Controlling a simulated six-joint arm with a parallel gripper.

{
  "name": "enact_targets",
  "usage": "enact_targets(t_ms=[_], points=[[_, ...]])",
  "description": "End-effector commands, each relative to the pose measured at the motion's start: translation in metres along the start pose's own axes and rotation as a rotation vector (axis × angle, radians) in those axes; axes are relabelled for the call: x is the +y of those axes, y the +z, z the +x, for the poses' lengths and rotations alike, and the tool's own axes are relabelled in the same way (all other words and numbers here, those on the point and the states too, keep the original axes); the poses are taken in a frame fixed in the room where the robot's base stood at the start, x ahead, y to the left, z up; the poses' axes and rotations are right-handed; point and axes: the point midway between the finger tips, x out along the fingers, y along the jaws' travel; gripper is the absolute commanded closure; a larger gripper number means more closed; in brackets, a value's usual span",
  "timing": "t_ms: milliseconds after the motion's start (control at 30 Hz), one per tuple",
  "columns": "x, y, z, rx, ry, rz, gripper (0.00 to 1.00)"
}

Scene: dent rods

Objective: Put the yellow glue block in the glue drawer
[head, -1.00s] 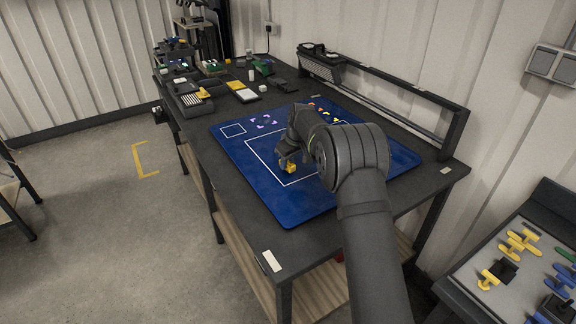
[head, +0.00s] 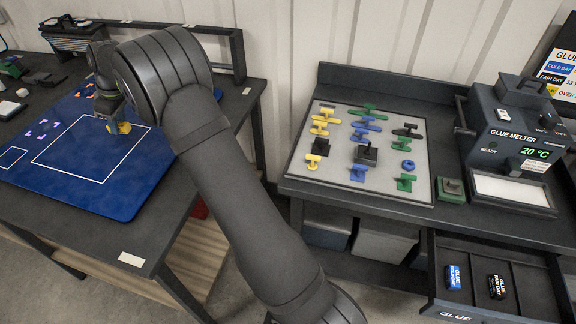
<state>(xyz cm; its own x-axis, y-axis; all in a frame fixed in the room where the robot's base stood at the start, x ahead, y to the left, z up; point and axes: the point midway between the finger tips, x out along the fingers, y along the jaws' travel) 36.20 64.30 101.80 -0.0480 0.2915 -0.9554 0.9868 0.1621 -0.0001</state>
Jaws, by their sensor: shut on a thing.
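My gripper (head: 112,112) is at the left, over the blue mat (head: 100,190), and is shut on the small yellow glue block (head: 122,128). The jaws hide part of the block, and I cannot tell whether it touches the mat. The glue drawer (head: 535,290) at the bottom right is pulled open, with GLUE on its front and dividers inside. A blue glue block (head: 453,277) lies in its left part and a black glue block (head: 496,286) in the middle part. The right part looks empty.
A grey board (head: 330,180) with several coloured tools lies on the second bench. The glue melter (head: 515,135) stands right of it, above the drawer, reading 20 °C. A green block (head: 451,190) sits between them. A gap of floor separates the two benches.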

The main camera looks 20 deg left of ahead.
Motion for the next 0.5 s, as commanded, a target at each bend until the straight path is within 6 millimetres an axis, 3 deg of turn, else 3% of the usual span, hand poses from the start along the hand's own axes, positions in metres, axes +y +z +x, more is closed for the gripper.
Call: enact_targets(t_ms=[167,500], points=[[0.0,-0.007,-0.019,0.004,0.003,-0.001,0.98],[0.0,-0.03,-0.093,0.003,0.003,-0.001,0.98]])
